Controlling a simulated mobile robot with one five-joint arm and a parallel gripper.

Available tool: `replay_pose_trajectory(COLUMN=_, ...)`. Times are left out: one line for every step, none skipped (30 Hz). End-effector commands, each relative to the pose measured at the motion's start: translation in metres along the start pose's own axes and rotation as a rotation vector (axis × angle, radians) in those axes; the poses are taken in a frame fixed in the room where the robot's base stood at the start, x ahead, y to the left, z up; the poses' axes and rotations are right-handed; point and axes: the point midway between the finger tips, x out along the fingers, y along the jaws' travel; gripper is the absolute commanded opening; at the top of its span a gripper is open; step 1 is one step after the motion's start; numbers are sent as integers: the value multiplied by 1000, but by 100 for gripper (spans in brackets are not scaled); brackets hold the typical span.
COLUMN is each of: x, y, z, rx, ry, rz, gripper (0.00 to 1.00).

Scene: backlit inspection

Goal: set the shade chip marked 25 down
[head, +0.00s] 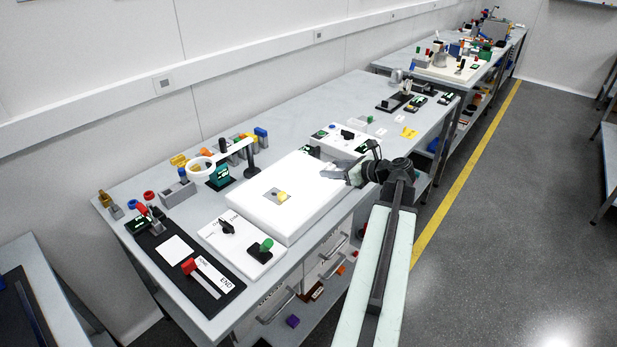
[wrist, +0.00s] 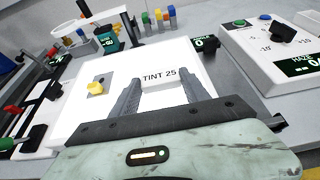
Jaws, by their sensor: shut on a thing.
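The shade chip, a white piece marked "TINT 25" (wrist: 160,83), sits between my gripper's fingers (wrist: 160,76) in the wrist view. My gripper is shut on it. In the head view my gripper (head: 352,170) is at the right end of the large white light panel (head: 255,212); the chip cannot be picked out there. The panel also shows in the wrist view (wrist: 80,125), behind the chip. White on white, I cannot tell whether the chip touches the panel.
A yellow piece (head: 282,196) sits on a small grey plate on the panel. A ring magnifier on a stand (head: 203,166) is behind it. Control boxes with knobs (head: 240,243) stand in front-left and beyond. Much of the panel is bare.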

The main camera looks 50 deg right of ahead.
Motion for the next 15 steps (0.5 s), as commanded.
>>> replay_pose_trajectory(x=17, y=3, z=4, rx=-2, ry=0, rz=4, gripper=15)
replay_pose_trajectory(x=26, y=5, z=6, rx=-3, ry=0, rz=5, gripper=15)
replay_pose_trajectory(x=35, y=7, z=10, rx=-2, ry=-1, rz=3, gripper=15)
replay_pose_trajectory(x=42, y=8, z=12, rx=-1, ry=-1, rz=4, gripper=15)
replay_pose_trajectory(x=48, y=9, z=14, rx=-1, ry=-1, rz=3, gripper=15)
replay_pose_trajectory(x=55, y=10, z=16, rx=-1, ry=-1, rz=2, gripper=15)
replay_pose_trajectory(x=58, y=11, z=17, rx=-1, ry=-1, rz=2, gripper=15)
replay_pose_trajectory(x=61, y=11, z=18, rx=-1, ry=0, rz=1, gripper=15)
replay_pose_trajectory(x=64, y=12, z=19, rx=0, ry=0, rz=0, gripper=15)
replay_pose_trajectory(x=65, y=12, z=20, rx=0, ry=0, rz=0, gripper=15)
replay_pose_trajectory(x=66, y=12, z=20, rx=0, ry=0, rz=-1, gripper=15)
replay_pose_trajectory(x=66, y=12, z=20, rx=0, ry=0, rz=-1, gripper=15)
replay_pose_trajectory(x=66, y=12, z=20, rx=0, ry=0, rz=-1, gripper=15)
replay_pose_trajectory(x=67, y=12, z=20, rx=0, ry=0, rz=-1, gripper=15)
replay_pose_trajectory(x=70, y=13, z=21, rx=0, ry=0, rz=-1, gripper=15)
